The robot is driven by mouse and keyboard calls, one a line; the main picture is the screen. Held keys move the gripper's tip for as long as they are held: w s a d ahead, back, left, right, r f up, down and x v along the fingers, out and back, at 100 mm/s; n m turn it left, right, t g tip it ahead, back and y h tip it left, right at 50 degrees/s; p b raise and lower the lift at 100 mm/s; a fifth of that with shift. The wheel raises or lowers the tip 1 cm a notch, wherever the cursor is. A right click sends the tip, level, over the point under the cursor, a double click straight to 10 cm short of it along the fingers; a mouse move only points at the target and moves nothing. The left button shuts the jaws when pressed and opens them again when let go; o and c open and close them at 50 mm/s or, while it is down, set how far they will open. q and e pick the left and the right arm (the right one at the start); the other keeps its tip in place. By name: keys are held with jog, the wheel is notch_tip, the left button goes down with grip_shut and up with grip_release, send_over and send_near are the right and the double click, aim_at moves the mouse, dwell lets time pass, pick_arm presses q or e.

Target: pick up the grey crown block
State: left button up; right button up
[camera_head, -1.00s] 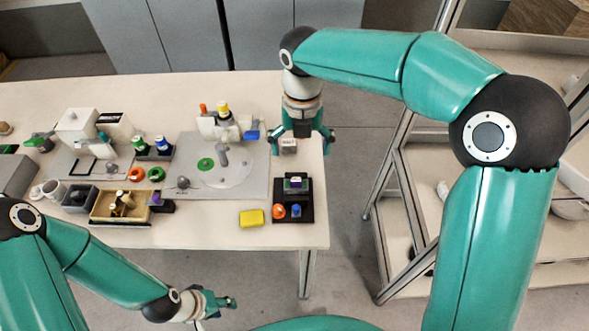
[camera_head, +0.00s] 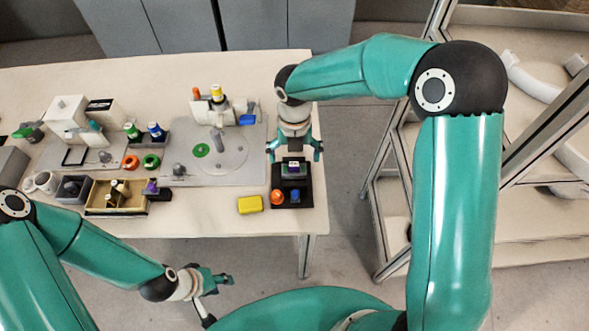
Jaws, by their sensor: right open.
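My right gripper (camera_head: 295,154) is open, its two teal fingers spread and pointing down at the right end of the table. Just in front of it, a small grey block with a dark, purple-marked face (camera_head: 293,169) stands at the back of a black tray (camera_head: 307,193). I cannot tell for sure whether this is the crown block. A small light grey block seen earlier between the fingers is now hidden behind the gripper. My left gripper (camera_head: 219,281) is low in front of the table, away from the objects; its finger gap is unclear.
The black tray also holds an orange knob (camera_head: 277,197) and a blue one (camera_head: 295,195). A yellow block (camera_head: 250,204) lies left of it. A grey plate (camera_head: 243,165) with fixtures is farther left. The table's right edge is close to my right gripper.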

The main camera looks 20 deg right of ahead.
aim_at(294, 164)
notch_tip(294, 164, down, 5)
jog(key=shift+f+p, duration=0.1)
jog(key=shift+p, duration=0.35)
jog(key=c, duration=1.2)
jog(key=shift+c, duration=0.2)
jog(key=shift+r, duration=0.25)
